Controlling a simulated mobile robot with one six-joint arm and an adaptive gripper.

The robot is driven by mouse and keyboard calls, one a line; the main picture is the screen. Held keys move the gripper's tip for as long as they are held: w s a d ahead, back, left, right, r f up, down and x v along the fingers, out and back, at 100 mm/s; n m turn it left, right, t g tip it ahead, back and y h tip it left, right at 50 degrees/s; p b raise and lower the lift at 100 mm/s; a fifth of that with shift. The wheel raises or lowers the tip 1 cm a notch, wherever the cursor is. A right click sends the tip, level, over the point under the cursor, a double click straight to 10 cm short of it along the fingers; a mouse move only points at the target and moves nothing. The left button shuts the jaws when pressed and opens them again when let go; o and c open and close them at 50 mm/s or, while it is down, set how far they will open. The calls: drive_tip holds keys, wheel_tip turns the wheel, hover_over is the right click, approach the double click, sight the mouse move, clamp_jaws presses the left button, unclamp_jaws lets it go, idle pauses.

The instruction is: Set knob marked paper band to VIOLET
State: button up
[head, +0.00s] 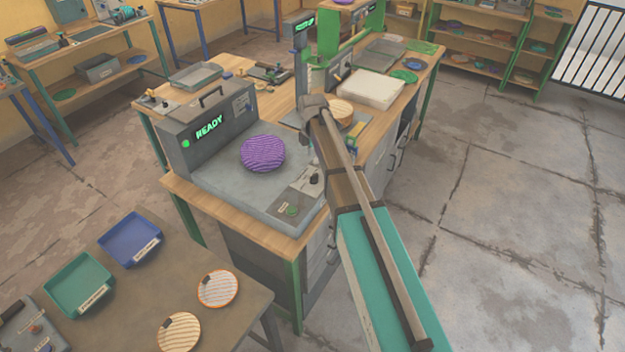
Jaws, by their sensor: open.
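The press with a green READY display (209,127) stands on the wooden-topped bench. A purple ridged disc (262,153) lies on its grey top. A panel at the press's front right corner carries a small dark knob (314,179) and a green button (292,211). Labels there are too small to read, so I cannot tell which knob is marked paper band or its setting. My arm reaches up from the lower right across the bench. My gripper (317,156) is open, hanging close above the panel and partly hidden by the arm. I cannot tell whether it touches the knob.
A front table holds a blue tray (131,251), a teal tray (100,299) and two striped discs (217,289). Behind my arm are another striped disc (341,108), a white slab (371,90) and a green-framed machine (345,50). The floor at right is clear.

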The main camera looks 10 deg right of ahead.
sight(313, 175)
drive_tip(key=shift+f+b, duration=4.3)
drive_tip(key=shift+f, duration=0.35)
clamp_jaws()
